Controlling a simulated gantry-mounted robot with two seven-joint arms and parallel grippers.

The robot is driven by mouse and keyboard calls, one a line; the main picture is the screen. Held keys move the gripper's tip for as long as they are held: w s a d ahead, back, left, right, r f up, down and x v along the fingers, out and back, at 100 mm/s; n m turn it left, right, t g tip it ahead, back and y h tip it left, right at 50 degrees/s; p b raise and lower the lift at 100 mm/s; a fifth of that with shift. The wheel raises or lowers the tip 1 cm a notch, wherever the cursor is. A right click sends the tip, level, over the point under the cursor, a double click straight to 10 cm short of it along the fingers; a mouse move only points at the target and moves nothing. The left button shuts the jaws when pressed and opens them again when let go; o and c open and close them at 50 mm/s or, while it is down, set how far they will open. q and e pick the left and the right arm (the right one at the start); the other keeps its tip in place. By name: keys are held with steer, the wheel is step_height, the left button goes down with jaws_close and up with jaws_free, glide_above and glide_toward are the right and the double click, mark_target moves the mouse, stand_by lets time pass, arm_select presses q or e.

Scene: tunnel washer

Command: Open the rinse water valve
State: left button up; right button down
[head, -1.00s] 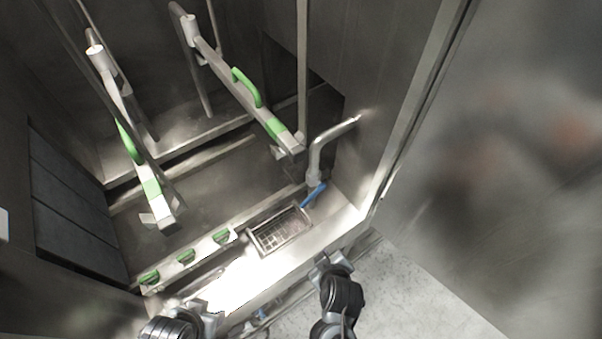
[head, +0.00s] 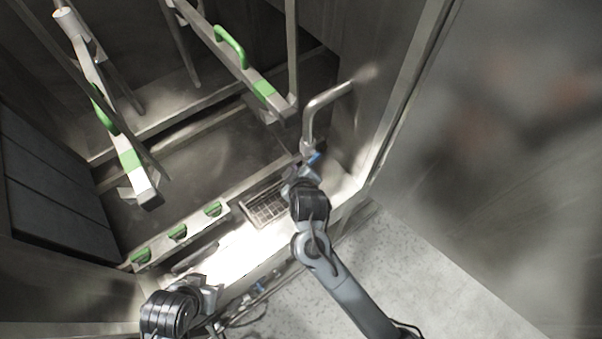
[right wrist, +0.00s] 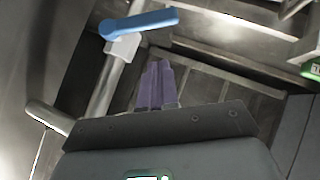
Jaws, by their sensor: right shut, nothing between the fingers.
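The rinse water valve has a blue lever handle (right wrist: 140,22) on a bent grey pipe (right wrist: 103,88) in the right wrist view. In the head view the pipe (head: 318,108) comes out of the right wall and bends down, and a bit of the blue handle (head: 314,158) shows beside my right gripper. My right gripper (head: 298,172) is over the ledge by the handle. In the right wrist view its purple fingers (right wrist: 157,82) are together, empty, and below the blue handle in the picture. My left gripper (head: 208,300) is at the lower left; its fingers are not clear.
A wire-mesh basket (head: 262,205) sits in the ledge just left of my right gripper. Two arms with green grips (head: 230,45) stand above the basin. The speckled floor (head: 400,270) is clear.

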steer(key=shift+w+d+f, duration=0.25)
steer(key=shift+w+f, duration=0.1)
steer(key=shift+f, duration=0.35)
steer(key=shift+w+d+f, duration=0.2)
steer(key=shift+w+f, duration=0.1)
steer(key=shift+f, duration=0.45)
steer(key=shift+w+d+f, duration=0.25)
steer(key=shift+w+f, duration=0.1)
steer(key=shift+f, duration=0.35)
steer(key=shift+w, duration=0.1)
